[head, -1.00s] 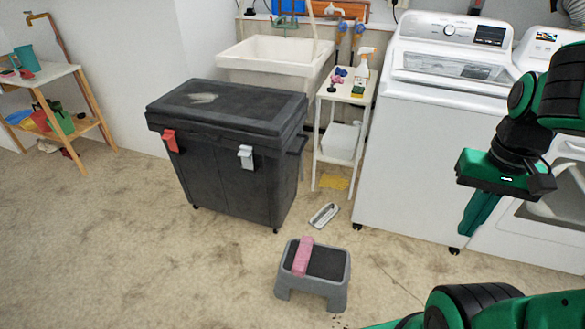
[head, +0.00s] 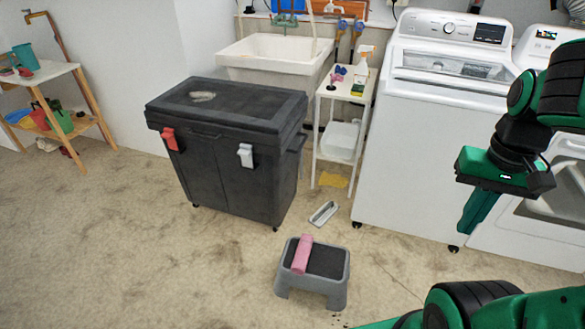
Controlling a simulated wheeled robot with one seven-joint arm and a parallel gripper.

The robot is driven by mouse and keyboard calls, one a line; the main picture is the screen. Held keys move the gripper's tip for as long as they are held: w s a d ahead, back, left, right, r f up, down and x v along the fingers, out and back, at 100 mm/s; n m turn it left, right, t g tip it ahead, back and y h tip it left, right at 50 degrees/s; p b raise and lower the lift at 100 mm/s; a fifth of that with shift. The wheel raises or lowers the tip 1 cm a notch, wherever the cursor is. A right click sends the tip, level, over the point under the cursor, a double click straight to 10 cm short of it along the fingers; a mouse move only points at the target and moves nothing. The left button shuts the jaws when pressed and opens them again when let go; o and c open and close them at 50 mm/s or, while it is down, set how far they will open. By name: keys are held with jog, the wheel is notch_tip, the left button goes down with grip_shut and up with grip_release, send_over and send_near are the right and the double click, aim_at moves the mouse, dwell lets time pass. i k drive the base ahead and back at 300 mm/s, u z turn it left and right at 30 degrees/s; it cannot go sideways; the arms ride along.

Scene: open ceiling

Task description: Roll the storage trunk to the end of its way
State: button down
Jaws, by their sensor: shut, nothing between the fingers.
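The storage trunk (head: 232,170) is a black wheeled bin with a flat lid, a red latch and a white latch on its front, and a handle (head: 297,142) on its right end. It stands upright on the floor in front of the sink, its lid closed. My gripper (head: 472,230) is at the right of the head view, in front of the washing machine, pointing down. It is shut and empty, well apart from the trunk.
A grey step stool (head: 325,290) with a pink object (head: 302,254) on it stands in front. A small tray (head: 323,213) lies on the floor by the trunk. A white shelf (head: 322,135) and washing machine (head: 400,165) stand to the right. Floor left of the trunk is clear.

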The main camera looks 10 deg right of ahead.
aim_at(213, 176)
jog(key=z, duration=1.5)
jog(key=k, duration=1.45)
jog(key=u, duration=1.15)
jog(key=i, duration=1.6)
jog(key=z, duration=0.05)
